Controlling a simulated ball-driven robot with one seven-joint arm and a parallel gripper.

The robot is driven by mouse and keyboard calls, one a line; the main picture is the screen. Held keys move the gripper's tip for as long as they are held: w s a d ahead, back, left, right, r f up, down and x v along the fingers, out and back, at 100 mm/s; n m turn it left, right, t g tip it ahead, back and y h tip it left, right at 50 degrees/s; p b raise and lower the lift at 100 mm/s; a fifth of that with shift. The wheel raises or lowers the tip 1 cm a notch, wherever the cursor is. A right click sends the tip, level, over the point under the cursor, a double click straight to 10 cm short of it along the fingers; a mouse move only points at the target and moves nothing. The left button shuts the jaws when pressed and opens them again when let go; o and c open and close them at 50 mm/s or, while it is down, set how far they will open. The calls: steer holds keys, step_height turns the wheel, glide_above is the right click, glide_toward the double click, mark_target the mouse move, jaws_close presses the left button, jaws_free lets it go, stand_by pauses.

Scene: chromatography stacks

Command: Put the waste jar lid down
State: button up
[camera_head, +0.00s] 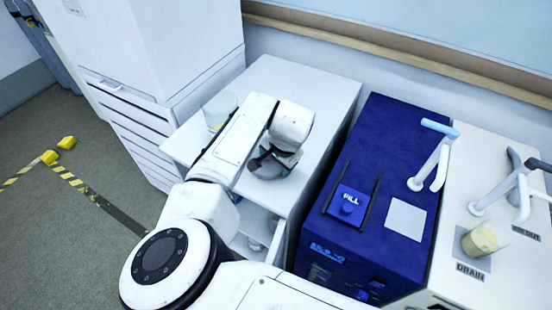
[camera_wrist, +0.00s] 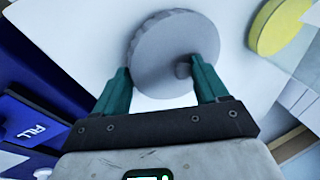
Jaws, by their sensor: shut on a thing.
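My gripper (camera_wrist: 159,92) is shut on the grey round waste jar lid (camera_wrist: 172,50), with a teal finger on each side of it. The lid has a ridged rim and a small knob near the right finger. In the head view my gripper (camera_head: 268,160) is over the white cabinet top, and the dark lid (camera_head: 267,171) shows partly below it. I cannot tell whether the lid touches the surface. A clear open jar with yellowish contents (camera_head: 219,110) stands on the same top, left of my gripper; its yellow round also shows in the wrist view (camera_wrist: 280,25).
The white cabinet top (camera_head: 300,85) is clear behind my arm. A drawer (camera_head: 252,240) below it stands open. A blue unit marked FILL (camera_head: 390,150) is to the right. Beyond it is a cream unit with white spouts and a beaker (camera_head: 479,241) by DRAIN.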

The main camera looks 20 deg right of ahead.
steer(key=shift+f, duration=0.4)
steer(key=shift+f, duration=0.2)
steer(key=o, duration=0.8)
steer(key=shift+s+f, duration=0.1)
steer(key=shift+o, duration=1.2)
steer(key=shift+f, duration=0.1)
steer(key=shift+s+b, duration=0.1)
steer(key=shift+b, duration=0.2)
steer(key=shift+d+r, duration=0.1)
steer(key=shift+r, duration=0.15)
steer(key=b+v, duration=0.1)
steer(key=v, duration=1.2)
steer(key=shift+w, duration=0.35)
